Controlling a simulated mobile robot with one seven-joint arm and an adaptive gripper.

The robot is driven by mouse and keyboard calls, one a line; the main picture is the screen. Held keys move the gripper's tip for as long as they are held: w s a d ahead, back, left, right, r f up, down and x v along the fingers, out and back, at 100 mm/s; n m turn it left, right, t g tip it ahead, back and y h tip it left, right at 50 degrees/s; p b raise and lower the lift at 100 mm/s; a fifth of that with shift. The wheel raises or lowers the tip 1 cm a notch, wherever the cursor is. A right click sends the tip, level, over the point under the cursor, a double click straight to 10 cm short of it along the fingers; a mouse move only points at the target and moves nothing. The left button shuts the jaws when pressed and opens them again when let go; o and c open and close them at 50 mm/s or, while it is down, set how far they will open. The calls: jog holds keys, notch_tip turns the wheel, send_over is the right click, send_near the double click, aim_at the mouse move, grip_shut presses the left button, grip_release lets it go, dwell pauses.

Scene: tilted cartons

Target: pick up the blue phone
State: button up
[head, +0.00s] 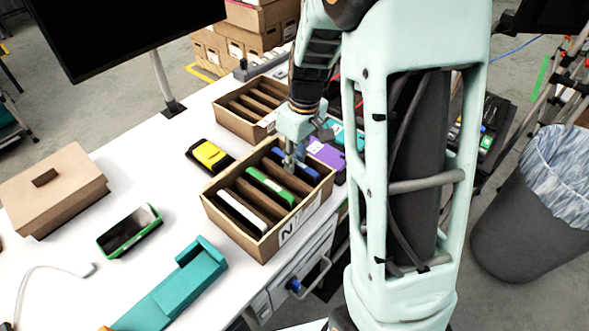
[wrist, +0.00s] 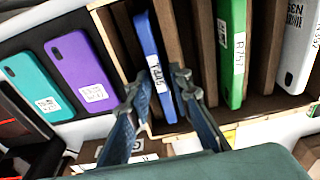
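The blue phone (wrist: 147,45) stands on edge in a slot of the near divided carton (head: 245,248), with a white label on its side. In the head view the blue phone (head: 309,171) is partly hidden by my gripper (head: 290,163). In the wrist view my gripper (wrist: 158,88) is open, with one finger on each side of the blue phone's near end. A gap shows beside the phone, so the fingers do not appear closed on it. Whether either finger touches it is unclear.
The carton also holds a green phone (wrist: 231,45) and a white phone (wrist: 298,50) between brown dividers. Purple (wrist: 80,72) and teal (wrist: 30,80) phones lie beside it. A second carton (head: 228,122), a yellow-black device (head: 209,155) and a teal holder (head: 175,290) are on the table.

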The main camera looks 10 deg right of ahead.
grip_shut()
jog(key=shift+r, duration=0.15)
